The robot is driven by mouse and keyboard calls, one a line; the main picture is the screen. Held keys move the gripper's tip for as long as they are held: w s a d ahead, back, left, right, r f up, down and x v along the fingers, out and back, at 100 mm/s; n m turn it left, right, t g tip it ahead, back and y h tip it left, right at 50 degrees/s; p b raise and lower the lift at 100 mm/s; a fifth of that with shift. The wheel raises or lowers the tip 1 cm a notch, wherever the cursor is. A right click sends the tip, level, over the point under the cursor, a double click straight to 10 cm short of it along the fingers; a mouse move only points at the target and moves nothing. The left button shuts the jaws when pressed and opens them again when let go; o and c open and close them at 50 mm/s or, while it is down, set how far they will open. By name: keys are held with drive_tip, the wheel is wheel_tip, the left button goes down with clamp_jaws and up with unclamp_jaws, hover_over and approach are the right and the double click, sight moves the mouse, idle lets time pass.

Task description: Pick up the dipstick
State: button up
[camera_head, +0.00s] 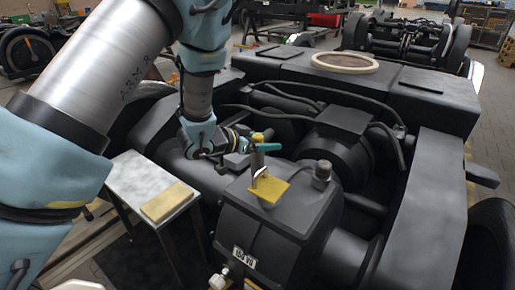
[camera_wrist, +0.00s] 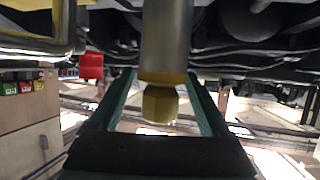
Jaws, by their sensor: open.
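The dipstick has a yellow hexagonal head (camera_head: 258,136) and stands upright at the top of a grey metal tube (camera_head: 257,160) on the dark gearbox housing. In the wrist view, which looks upside down, the yellow head (camera_wrist: 160,104) hangs below the tube (camera_wrist: 166,40). My gripper (camera_head: 268,147) is level with the head, just below its top, and it partly covers the tube. In the wrist view, my gripper's two teal fingers (camera_wrist: 160,80) are open, one on each side of the head, with gaps on both sides. Contact is not visible.
A yellow plate (camera_head: 270,193) with a metal piece lies on the housing (camera_head: 265,226). A dark cap (camera_head: 322,172) stands to its right. Black hoses and the bogie frame (camera_head: 442,185) surround it. A small side table (camera_head: 135,178) with a yellow pad (camera_head: 167,202) stands at left.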

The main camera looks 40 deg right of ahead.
clamp_jaws()
idle(0.5)
drive_tip(key=shift+r, duration=0.1)
